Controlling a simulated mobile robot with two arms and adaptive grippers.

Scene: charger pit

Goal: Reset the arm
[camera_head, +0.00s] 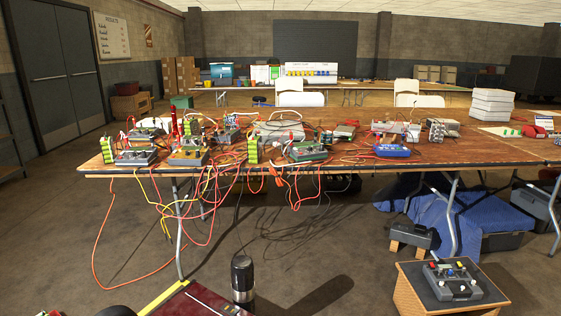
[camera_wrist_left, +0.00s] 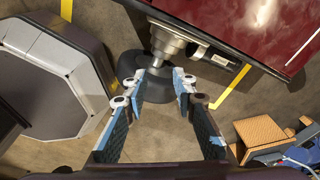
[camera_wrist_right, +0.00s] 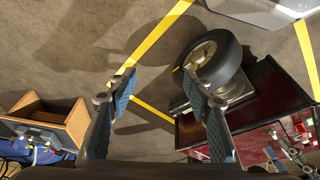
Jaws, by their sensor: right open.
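My left gripper (camera_wrist_left: 160,98) shows in the left wrist view with its two fingers spread and nothing held between them. Beyond its fingertips are a dark round base and a metal fitting beside a glossy dark red panel (camera_wrist_left: 240,22). My right gripper (camera_wrist_right: 157,84) shows in the right wrist view with its fingers apart and empty. A black tyre with a metal rim (camera_wrist_right: 212,58) lies beyond its right-hand finger, by a red tool cart (camera_wrist_right: 258,98). Neither gripper can be made out in the head view.
A long wooden table (camera_head: 110,166) crosses the head view, crowded with devices and dangling cables. A wooden box (camera_head: 408,288) with a control unit (camera_head: 452,280) on it stands at front right. A blue tarp (camera_head: 440,215) lies under the table.

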